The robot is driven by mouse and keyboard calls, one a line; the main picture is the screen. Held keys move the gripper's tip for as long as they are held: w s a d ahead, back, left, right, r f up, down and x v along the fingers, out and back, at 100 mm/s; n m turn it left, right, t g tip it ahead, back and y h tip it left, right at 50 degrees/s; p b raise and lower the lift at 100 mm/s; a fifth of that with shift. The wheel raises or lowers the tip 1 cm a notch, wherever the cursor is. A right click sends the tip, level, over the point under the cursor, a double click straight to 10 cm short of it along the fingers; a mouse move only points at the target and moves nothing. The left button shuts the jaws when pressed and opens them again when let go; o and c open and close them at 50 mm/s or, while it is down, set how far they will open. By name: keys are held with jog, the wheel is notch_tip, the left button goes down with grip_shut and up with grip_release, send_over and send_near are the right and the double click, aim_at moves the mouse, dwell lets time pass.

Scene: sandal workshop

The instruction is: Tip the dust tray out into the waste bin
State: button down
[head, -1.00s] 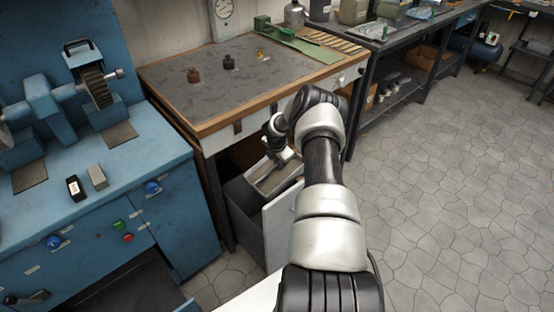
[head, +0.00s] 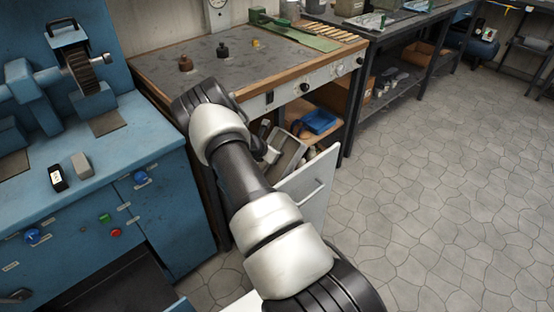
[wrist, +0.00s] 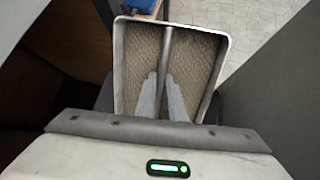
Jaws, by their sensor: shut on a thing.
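The dust tray (wrist: 203,62) is a shallow pale-rimmed tray with a bar down its middle. Beige grainy stuff shows on both sides of the bar in the wrist view. My gripper (wrist: 161,76) is shut on that bar. In the head view the tray (head: 289,157) looks tilted, under the bench and behind the white panel; my arm covers part of it and most of my gripper (head: 265,145). The waste bin is mostly hidden; dark grey edges below the tray in the wrist view may be its walls, but I cannot tell.
The white panel (head: 312,188) with a handle stands close on the right. A blue tray (head: 319,121) sits on the shelf behind. The workbench top (head: 215,75) is above, and the blue machine (head: 90,190) is to the left. Floor at right is clear.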

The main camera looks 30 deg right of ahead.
jog(key=shift+a+r+t+h+b, duration=0.1)
jog(key=shift+a+t+h+b, duration=0.1)
jog(key=shift+h+b, duration=0.6)
jog(key=shift+a+t+h+b, duration=0.2)
jog(key=shift+h+b, duration=0.1)
jog(key=shift+b, duration=0.85)
jog(key=shift+a+r+h+b, duration=0.1)
jog(key=shift+a+h+b, duration=0.2)
jog(key=shift+h+b, duration=0.55)
jog(key=a+b, duration=0.1)
jog(key=h+b, duration=0.1)
jog(key=b, duration=0.1)
jog(key=shift+s+a+f+n+t+h, duration=0.15)
jog(key=shift+a+f+n+t+h, duration=0.15)
jog(key=shift+a+n, duration=0.1)
jog(key=s+a+f+n+t+h, duration=0.1)
jog(key=a+f+n+t+h, duration=0.1)
jog(key=a+h, duration=0.7)
jog(key=shift+s+f+t+b, duration=0.2)
jog(key=shift+f+t+b, duration=0.3)
jog(key=shift+t, duration=0.4)
jog(key=shift+a+n+t+h, duration=0.1)
jog(key=shift+n+t+h, duration=0.7)
jog(key=shift+t, duration=0.3)
